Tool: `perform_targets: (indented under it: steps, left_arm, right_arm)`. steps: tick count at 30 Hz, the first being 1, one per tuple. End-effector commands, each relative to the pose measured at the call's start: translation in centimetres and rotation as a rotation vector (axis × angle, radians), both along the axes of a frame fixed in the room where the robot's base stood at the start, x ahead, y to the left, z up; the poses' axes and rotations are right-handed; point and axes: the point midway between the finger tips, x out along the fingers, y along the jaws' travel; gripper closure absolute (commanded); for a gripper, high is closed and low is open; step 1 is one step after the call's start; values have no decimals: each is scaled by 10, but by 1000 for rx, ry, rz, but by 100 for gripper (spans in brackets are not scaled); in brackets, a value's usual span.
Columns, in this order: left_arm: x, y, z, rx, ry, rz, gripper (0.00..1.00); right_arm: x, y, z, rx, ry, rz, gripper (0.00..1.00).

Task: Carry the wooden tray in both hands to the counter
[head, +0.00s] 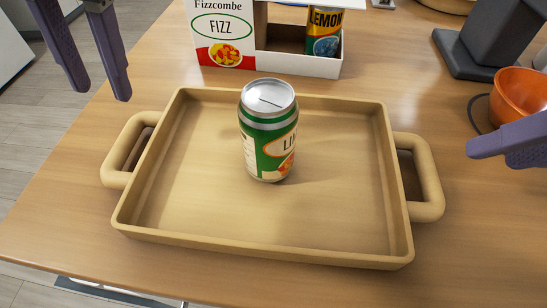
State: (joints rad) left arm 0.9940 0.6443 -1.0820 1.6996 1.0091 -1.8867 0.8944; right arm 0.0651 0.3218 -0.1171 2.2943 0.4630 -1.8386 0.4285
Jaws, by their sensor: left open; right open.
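The wooden tray (345,215) lies flat on a wooden table, with a loop handle on its left (116,152) and right (430,178) sides. A green and white can (268,135) stands upright inside it, a little above its middle. My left gripper (102,92) is open and empty, above and beyond the left handle, apart from the tray. My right gripper (480,148) comes in from the right edge, beside the right handle and apart from it. Only part of the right gripper shows.
A white Fizzcombe carton (222,35) stands behind the tray with a LEMON can (323,30) in it. At the right are an orange bowl (522,97) and a dark grey stand (470,58). The table's left edge runs near the left handle, with floor beyond.

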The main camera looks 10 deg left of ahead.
Motion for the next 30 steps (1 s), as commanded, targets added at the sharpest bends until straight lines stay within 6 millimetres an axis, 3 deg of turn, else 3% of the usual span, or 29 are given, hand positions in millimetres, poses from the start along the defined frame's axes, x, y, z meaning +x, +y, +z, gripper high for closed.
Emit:
perform_targets:
  steps: [13,24,30]
  left_arm:
    - [0,2,-7,0,2,2,57]
    - [0,14,-66,2,3,3,57]
    - [0,18,-89,1,1,1,57]
  right_arm:
    - [3,1,-7,2,3,-2,57]
    - [25,13,-62,2,5,-1,57]
    - [35,18,-83,2,2,-1,57]
